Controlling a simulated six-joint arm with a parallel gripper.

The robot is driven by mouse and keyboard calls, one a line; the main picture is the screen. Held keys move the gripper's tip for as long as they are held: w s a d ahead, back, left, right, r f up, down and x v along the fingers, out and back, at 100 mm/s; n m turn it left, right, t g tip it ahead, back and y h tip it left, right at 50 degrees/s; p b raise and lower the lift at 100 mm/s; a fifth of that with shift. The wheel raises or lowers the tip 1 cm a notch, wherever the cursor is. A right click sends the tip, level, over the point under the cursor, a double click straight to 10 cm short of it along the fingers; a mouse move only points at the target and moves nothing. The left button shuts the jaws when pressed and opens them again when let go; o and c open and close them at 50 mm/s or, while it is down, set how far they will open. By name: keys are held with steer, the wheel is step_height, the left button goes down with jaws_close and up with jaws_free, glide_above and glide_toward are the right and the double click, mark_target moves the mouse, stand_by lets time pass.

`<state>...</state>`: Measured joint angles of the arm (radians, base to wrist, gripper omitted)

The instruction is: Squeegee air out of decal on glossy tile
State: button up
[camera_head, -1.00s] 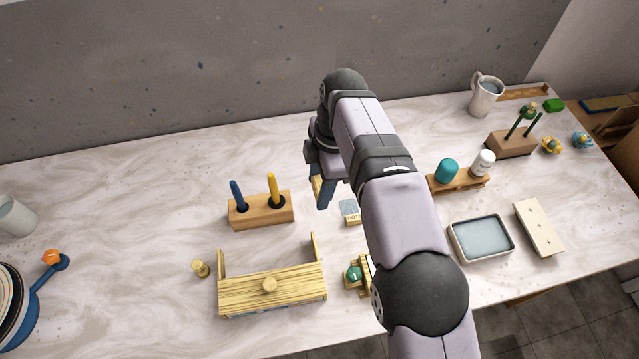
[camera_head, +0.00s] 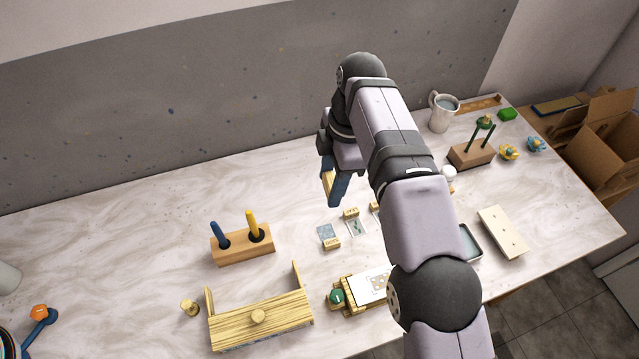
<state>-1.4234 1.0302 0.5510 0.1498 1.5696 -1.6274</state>
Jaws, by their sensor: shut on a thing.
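My gripper (camera_head: 335,188) points down over the back middle of the table, away from the tile. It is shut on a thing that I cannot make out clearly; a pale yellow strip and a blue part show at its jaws. A white tile (camera_head: 368,284) with an orange-brown decal pattern (camera_head: 379,281) lies on a wooden stand (camera_head: 347,294) with a green knob (camera_head: 337,297) at the front. My arm hides the tile's right side. Small sheets (camera_head: 327,231) with wooden blocks lie behind the tile. No squeegee is clearly identifiable.
A wooden block (camera_head: 243,246) holds a blue and a yellow handle. A mug (camera_head: 441,112) stands at the back. The left middle is clear.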

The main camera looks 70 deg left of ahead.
steer(key=shift+w+d+r+p, duration=0.3)
steer(key=shift+w+r, duration=0.2)
steer(key=shift+r, duration=0.05)
steer(key=w+d+r+m+p, duration=0.15)
steer(key=w+d+p, duration=0.3)
steer(key=d, duration=0.45)
steer(key=d+f+n, duration=0.1)
steer(key=d+f, duration=0.2)
steer(key=f, duration=0.3)
steer(key=s+d+f+n, duration=0.1)
steer(key=d+f+n, duration=0.1)
steer(key=d+f, duration=0.2)
steer(key=shift+f+p, duration=0.3)
steer(key=shift+f, duration=0.55)
